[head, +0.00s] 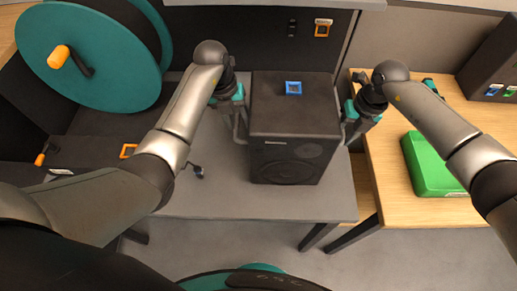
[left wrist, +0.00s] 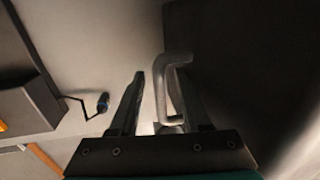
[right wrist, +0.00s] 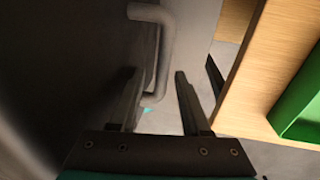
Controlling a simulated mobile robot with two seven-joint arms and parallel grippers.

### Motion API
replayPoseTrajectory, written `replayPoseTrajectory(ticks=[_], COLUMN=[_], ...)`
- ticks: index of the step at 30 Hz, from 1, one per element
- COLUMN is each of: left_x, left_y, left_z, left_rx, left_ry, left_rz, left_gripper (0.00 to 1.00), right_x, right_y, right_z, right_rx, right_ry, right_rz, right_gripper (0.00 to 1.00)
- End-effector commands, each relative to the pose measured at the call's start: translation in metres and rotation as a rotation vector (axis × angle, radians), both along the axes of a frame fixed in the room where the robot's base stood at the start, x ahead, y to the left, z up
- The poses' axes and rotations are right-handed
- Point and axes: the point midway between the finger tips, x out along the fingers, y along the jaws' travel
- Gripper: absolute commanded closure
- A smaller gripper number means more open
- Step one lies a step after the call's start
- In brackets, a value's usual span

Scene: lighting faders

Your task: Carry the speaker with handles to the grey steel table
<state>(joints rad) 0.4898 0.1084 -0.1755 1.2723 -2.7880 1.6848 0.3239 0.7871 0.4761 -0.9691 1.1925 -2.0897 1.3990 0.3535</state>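The black speaker (head: 293,110) stands upright on a grey table (head: 230,195), with its round driver facing me. A metal handle (head: 241,128) is on its left side and another (head: 346,130) on its right. My left gripper (head: 238,112) is at the left handle. In the left wrist view, that handle (left wrist: 161,92) stands between the open fingers (left wrist: 160,80), with a gap beside it. My right gripper (head: 352,122) is at the right handle. In the right wrist view, that handle (right wrist: 165,50) lies between the open fingers (right wrist: 156,80).
A wooden table (head: 385,165) with a green box (head: 430,165) stands at the right. A large teal reel (head: 85,50) with an orange handle is at the left. A dark cable end (head: 197,171) lies left of the speaker. The grey table's front strip is clear.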

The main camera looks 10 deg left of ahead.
Motion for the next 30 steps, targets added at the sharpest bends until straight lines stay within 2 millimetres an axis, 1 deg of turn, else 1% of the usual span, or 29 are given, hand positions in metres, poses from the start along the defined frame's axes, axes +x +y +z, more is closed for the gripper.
replayPoseTrajectory(ticks=[6,10,14,18,22,25,28,30], left_x=[0.000,0.001,0.001,0.000,0.000,-0.001,-0.002,-0.002], left_y=[0.000,0.002,0.005,0.009,0.012,0.013,0.014,0.014], left_z=[0.000,0.008,0.024,0.046,0.064,0.073,0.077,0.078], left_rx=[0.000,-0.001,0.002,0.003,0.002,0.000,0.001,0.001], left_ry=[0.000,-0.003,-0.004,-0.005,-0.004,-0.003,0.000,0.001], left_rz=[0.000,0.001,0.001,0.000,0.001,0.001,0.000,0.000], left_gripper=[0.53,0.53,0.53,0.53,0.53,0.53,0.53,0.53], right_x=[0.000,0.000,0.000,0.000,0.000,0.000,0.000,0.001], right_y=[0.000,0.000,0.000,0.000,0.000,0.000,0.000,-0.001], right_z=[0.000,0.000,0.000,0.000,0.000,0.000,0.001,0.005], right_rx=[0.000,0.000,0.000,0.000,0.000,0.000,0.000,0.000], right_ry=[0.000,0.000,0.000,0.000,0.000,0.000,-0.001,-0.002], right_rz=[0.000,0.000,0.000,0.000,0.000,0.000,0.000,0.001], right_gripper=[0.53,0.53,0.53,0.53,0.53,0.53,0.53,0.53])
